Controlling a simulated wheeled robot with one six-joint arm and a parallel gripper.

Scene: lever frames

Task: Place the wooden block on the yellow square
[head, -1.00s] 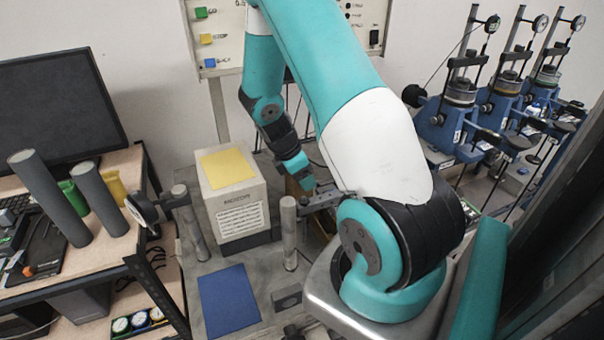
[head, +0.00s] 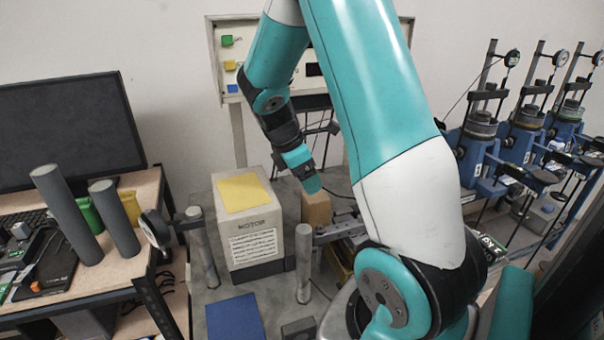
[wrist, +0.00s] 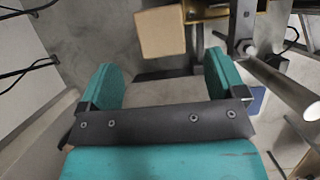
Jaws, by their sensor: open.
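The wooden block (head: 316,208) stands behind and to the right of the motor box in the head view, partly hidden by my gripper. In the wrist view the wooden block (wrist: 161,31) lies beyond the fingertips, apart from them. The yellow square (head: 243,193) lies on top of the beige motor box (head: 258,242) and is bare. My gripper (head: 313,186) is beside the block's upper part in the head view. In the wrist view my gripper (wrist: 163,82) shows two teal fingers spread apart with nothing between them.
A blue square (head: 235,318) lies on the bench in front of the motor box. Metal posts (head: 304,262) stand on either side of the box. A metal rod (wrist: 281,85) shows at the right of the wrist view. Blue test machines (head: 478,148) stand at the right.

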